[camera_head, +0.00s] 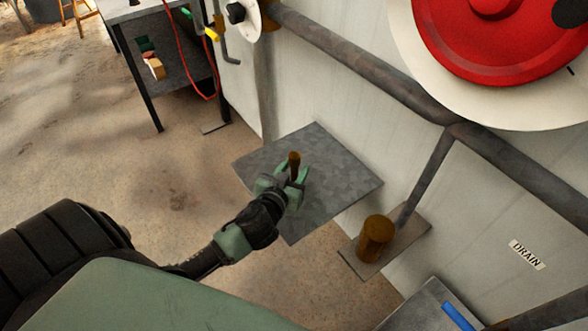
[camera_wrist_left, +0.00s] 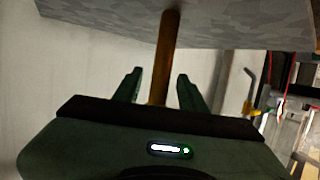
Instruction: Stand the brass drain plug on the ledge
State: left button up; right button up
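The brass drain plug (camera_head: 294,160) shows as a slim brown-brass upright piece over the grey metal ledge (camera_head: 345,183). My left gripper (camera_head: 288,177) is at the plug, above the ledge. In the left wrist view the plug (camera_wrist_left: 168,55) runs between the two fingers of the left gripper (camera_wrist_left: 158,85). A gap shows on each side of it, so the fingers look open around it. Its far end overlaps the ledge (camera_wrist_left: 240,22); I cannot tell whether it touches. My right gripper is not in view.
A wider brass cylinder (camera_head: 375,238) stands on a small plate (camera_head: 410,232) below a pipe. A wall with a DRAIN label (camera_head: 527,254) and a red wheel (camera_head: 490,50) lies to the right. A dark table (camera_head: 185,65) with a red hose stands at the back left.

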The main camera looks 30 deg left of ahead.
pick_arm(q)
jog(key=shift+r, duration=0.3)
jog(key=p+v, duration=0.1)
jog(key=v, duration=1.1)
jog(key=shift+p, duration=0.3)
jog(key=shift+a+f, duration=0.1)
jog(key=shift+f, duration=0.1)
